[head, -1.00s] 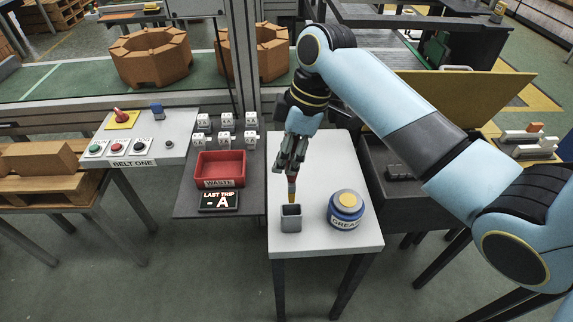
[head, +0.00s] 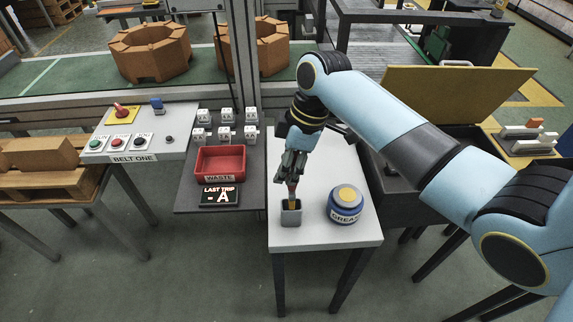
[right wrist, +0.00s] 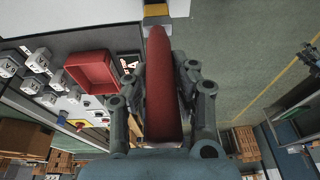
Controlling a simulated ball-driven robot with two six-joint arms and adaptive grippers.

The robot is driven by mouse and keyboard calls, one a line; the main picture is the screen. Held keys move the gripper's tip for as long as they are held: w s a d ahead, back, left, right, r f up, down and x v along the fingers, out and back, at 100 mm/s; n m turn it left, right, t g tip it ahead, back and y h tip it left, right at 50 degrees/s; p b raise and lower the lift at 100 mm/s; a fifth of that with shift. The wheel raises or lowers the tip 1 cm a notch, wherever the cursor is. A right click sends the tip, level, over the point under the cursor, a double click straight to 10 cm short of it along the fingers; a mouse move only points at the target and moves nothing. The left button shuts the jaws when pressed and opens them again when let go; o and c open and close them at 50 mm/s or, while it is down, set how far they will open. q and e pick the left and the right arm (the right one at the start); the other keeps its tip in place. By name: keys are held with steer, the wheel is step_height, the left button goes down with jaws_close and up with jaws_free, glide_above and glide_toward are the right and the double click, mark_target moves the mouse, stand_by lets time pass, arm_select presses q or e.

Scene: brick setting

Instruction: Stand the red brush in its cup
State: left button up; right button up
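The red brush (right wrist: 160,85) runs between the fingers of my right gripper (right wrist: 165,72), which is shut on its red handle. In the head view my right gripper (head: 293,172) points down over the grey square cup (head: 291,217). The brush (head: 292,191) is close to upright, and its yellowish lower end is at the cup's mouth, seemingly just inside it. How deep it sits is hard to tell. The cup stands on the white table (head: 330,238) near its front left. My left gripper is not in view.
A blue grease jar (head: 345,205) with a yellow lid stands right of the cup. An open dark case (head: 395,180) stands to the right.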

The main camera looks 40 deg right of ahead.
steer(key=o, duration=0.5)
steer(key=shift+c, duration=0.2)
steer(key=b+v, duration=0.1)
steer(key=v, duration=1.2)
steer(key=shift+a+r+b, duration=0.2)
steer(key=shift+b, duration=0.15)
steer(key=shift+w+f, duration=0.1)
